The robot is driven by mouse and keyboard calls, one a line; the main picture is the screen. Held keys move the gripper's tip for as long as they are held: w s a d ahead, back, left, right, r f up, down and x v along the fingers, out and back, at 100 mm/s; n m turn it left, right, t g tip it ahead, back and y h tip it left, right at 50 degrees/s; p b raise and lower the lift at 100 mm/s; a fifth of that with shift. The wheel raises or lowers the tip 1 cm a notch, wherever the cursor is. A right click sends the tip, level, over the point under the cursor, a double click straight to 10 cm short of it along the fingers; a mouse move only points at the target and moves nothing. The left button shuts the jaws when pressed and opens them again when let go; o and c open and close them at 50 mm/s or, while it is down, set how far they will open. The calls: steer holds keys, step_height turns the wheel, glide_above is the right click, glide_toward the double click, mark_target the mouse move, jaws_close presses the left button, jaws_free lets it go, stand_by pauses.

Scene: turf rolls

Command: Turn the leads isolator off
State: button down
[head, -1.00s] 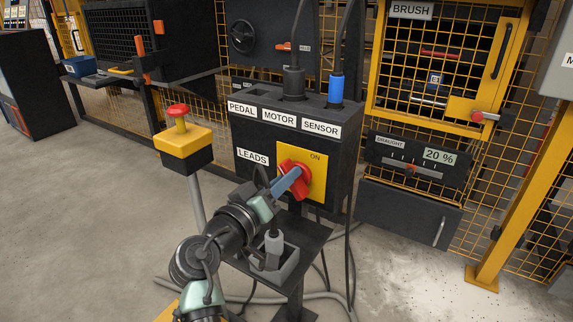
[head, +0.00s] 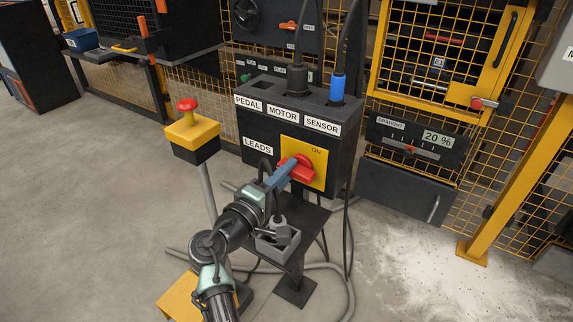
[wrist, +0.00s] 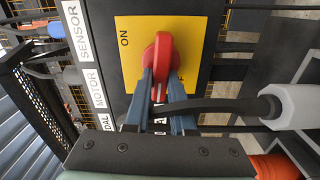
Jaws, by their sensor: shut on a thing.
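The leads isolator is a red rotary handle (head: 301,170) on a yellow plate (head: 318,158) marked ON near its top edge. It sits on the front of a dark control box (head: 345,137), right of the LEADS label (head: 257,146). My gripper (head: 284,174) is shut on the handle. In the wrist view the blue-grey fingers (wrist: 161,82) flank the red handle (wrist: 163,52). There the handle lies parallel to the row of box labels, across the yellow plate (wrist: 130,62), not lined up with ON. The lower part of the plate is partly hidden by the fingers.
A grey plug holder (head: 275,247) with a cable stands just below the box. A red stop button (head: 187,104) on a yellow head stands left. A black plug (head: 297,79) and a blue plug (head: 338,88) sit on top. Open floor (head: 90,200) lies left.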

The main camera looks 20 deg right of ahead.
steer(key=shift+f+n+p, duration=0.15)
steer(key=shift+n+p, duration=0.15)
steer(key=shift+n, duration=0.3)
steer(key=c, duration=0.8)
jaws_free()
steer(key=shift+o, duration=0.2)
steer(key=p+v, duration=0.3)
steer(key=v, duration=1)
